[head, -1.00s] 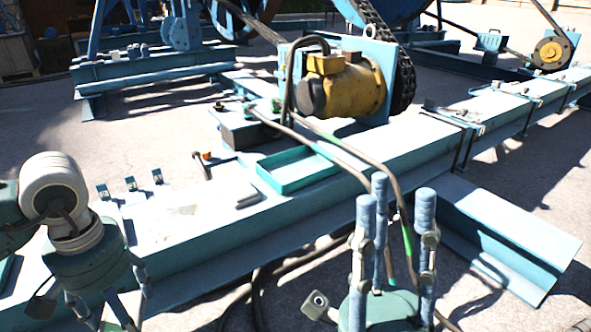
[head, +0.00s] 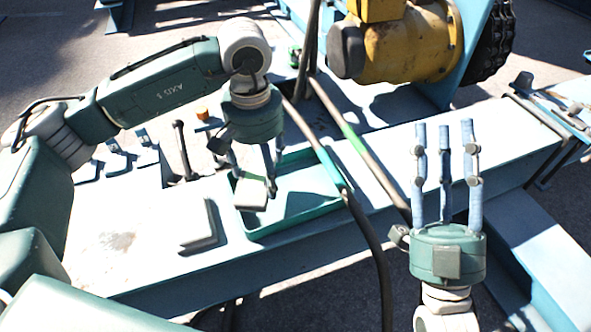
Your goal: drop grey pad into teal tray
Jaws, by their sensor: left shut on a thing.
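The teal tray (head: 330,206) lies on the pale beam, a shallow open box with a low rim. My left gripper (head: 255,178) points down over the tray's left part and is shut on the small light grey pad (head: 251,195). The pad shows inside the tray's outline; its exact height above the floor is hard to tell. My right gripper (head: 444,128) points up at the right, its fingers spread and empty, away from the tray.
A grey L-shaped piece (head: 200,230) lies on the beam (head: 110,265) left of the tray. A dark upright handle (head: 182,150) stands behind it. Cables (head: 362,225) cross the tray's right side. A yellow motor (head: 410,45) stands behind.

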